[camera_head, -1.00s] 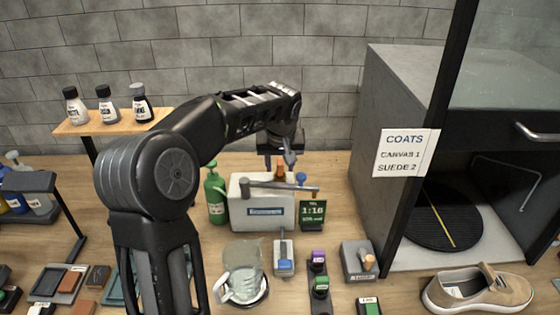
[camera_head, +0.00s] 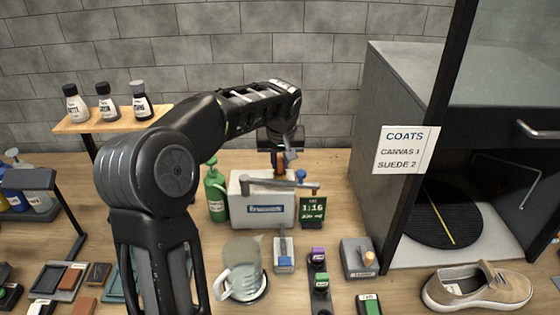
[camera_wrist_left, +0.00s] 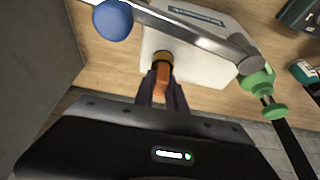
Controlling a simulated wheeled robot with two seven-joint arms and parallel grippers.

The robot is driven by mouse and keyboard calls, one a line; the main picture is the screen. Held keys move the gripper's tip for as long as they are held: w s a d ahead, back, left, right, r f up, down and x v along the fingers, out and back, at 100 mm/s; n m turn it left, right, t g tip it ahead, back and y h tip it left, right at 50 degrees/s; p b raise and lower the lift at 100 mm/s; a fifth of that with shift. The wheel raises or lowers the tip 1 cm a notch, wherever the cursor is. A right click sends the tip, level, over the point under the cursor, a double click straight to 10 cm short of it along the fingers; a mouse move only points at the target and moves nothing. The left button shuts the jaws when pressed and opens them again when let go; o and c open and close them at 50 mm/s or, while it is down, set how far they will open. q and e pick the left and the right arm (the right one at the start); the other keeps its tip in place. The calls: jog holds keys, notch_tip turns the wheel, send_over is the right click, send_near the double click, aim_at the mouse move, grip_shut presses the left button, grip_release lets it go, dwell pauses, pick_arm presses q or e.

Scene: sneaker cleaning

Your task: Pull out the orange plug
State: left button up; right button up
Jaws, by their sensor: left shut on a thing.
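The orange plug (camera_wrist_left: 162,77) shows in the left wrist view between the fingers of my left gripper (camera_wrist_left: 163,95), which is shut on it. Its dark end is at the top of a white box-shaped machine (camera_wrist_left: 192,52); I cannot tell whether it is still seated. In the head view my left gripper (camera_head: 281,158) points down behind the white machine (camera_head: 262,207), and the plug (camera_head: 280,171) shows as a small orange patch below the fingers, partly hidden. My right gripper is not in view.
A grey lever arm (camera_head: 265,184) lies across the machine's top. A blue knob (camera_head: 300,176) and a green bottle (camera_head: 216,192) flank it. A grey cabinet (camera_head: 385,150) stands further right.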

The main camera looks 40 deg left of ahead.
aim_at(280, 158)
pick_arm(q)
grip_shut()
jog(key=shift+r, duration=0.1)
jog(key=shift+r+p, duration=1.6)
jog(key=shift+r, duration=0.55)
jog(key=shift+r+p, duration=2.15)
jog(key=shift+r, duration=0.9)
